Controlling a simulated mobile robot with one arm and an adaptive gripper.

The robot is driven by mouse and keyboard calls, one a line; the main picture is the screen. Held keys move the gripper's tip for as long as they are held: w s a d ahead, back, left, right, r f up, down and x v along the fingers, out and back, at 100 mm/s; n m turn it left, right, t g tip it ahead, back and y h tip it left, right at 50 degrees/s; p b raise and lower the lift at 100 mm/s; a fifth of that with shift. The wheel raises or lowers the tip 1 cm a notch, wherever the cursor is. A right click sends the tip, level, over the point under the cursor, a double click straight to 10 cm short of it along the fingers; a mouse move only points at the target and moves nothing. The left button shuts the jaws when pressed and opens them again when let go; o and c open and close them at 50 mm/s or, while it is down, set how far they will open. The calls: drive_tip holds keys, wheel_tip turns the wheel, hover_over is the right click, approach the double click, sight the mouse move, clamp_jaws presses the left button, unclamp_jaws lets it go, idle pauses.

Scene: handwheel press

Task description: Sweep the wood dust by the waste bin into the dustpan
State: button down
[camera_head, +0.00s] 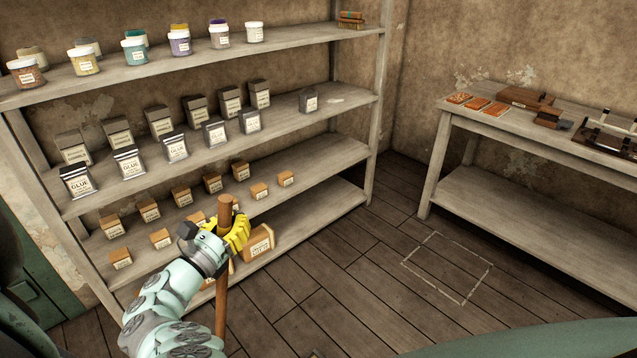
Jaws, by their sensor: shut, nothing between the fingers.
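My gripper (239,234), with yellow fingers, is in front of the lower shelves at the left of centre. It is shut, with nothing held between its fingers. A brown wooden handle (222,300) stands nearly upright right beside it, passing by the wrist and down towards the floor. I cannot tell whether the gripper touches the handle, and the handle's lower end is out of view. No wood dust, waste bin or dustpan can be made out in this view.
A grey shelf unit (320,157) holds jars, glue tins and small boxes. A larger box (259,241) sits on its bottom shelf. A workbench (480,123) with tools stands at the right. A pale rectangle outline (447,268) marks clear plank floor (350,260).

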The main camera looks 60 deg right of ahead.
drive_tip(key=shift+f, duration=0.1)
drive_tip(key=p, duration=0.4)
approach(219, 231)
drive_tip(key=shift+w+a, duration=1.4)
drive_tip(key=shift+w, duration=1.45)
drive_tip(key=s+d+r+p, duration=0.1)
drive_tip(key=s+d+p, duration=0.3)
drive_tip(key=d, duration=0.6)
drive_tip(key=shift+s, duration=0.45)
idle(0.7)
drive_tip(key=shift+d, duration=0.2)
drive_tip(key=s+d, duration=0.2)
drive_tip(key=d, duration=0.4)
drive_tip(key=shift+d+r, duration=0.25)
drive_tip(key=shift+d, duration=0.05)
idle(0.3)
